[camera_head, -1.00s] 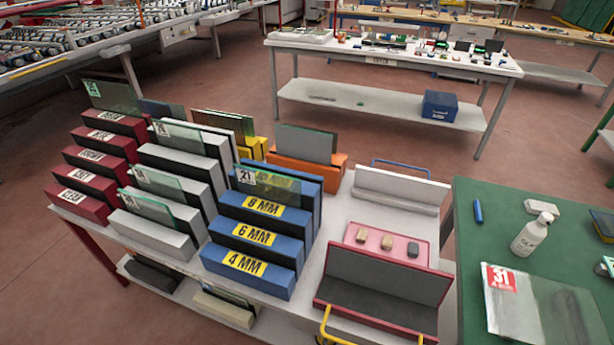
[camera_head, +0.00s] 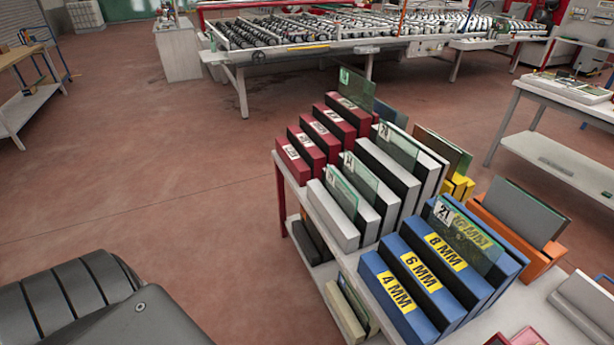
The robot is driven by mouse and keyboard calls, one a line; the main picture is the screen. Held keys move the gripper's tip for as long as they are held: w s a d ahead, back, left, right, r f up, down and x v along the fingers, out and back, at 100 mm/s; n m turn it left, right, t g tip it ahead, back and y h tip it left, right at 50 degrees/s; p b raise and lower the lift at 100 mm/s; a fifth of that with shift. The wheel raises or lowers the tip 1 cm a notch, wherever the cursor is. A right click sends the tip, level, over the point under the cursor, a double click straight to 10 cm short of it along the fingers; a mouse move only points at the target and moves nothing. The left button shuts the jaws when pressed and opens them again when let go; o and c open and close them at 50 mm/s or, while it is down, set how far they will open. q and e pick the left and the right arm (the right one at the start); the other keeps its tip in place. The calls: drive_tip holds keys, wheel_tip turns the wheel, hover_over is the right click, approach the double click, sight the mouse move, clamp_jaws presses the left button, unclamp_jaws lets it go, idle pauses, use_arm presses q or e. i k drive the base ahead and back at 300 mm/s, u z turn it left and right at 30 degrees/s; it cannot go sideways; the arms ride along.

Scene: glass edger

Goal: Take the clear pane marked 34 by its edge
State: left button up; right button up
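Clear panes with small white number tags stand upright in the slots of the white rack blocks: a front one (camera_head: 343,194), a middle one (camera_head: 364,182) and a rear one (camera_head: 402,150). Their tags are too small to read surely, so I cannot tell which is marked 34. A pane marked 21 (camera_head: 468,240) stands in the blue rack labelled 4 MM, 6 MM and 8 MM (camera_head: 400,302). Another clear pane with a green tag (camera_head: 357,92) stands at the back of the red rack (camera_head: 322,138). Neither gripper is in view.
The racks share a pale table (camera_head: 347,262) with a lower shelf holding more pieces. An orange rack (camera_head: 546,252) holds a grey pane at right. A roller conveyor (camera_head: 300,50) stands behind. The floor (camera_head: 150,190) left of the racks is open.

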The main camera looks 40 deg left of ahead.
sight(366, 183)
drive_tip(key=u, duration=2.2)
drive_tip(key=i, duration=2.5)
drive_tip(key=z, duration=4.4)
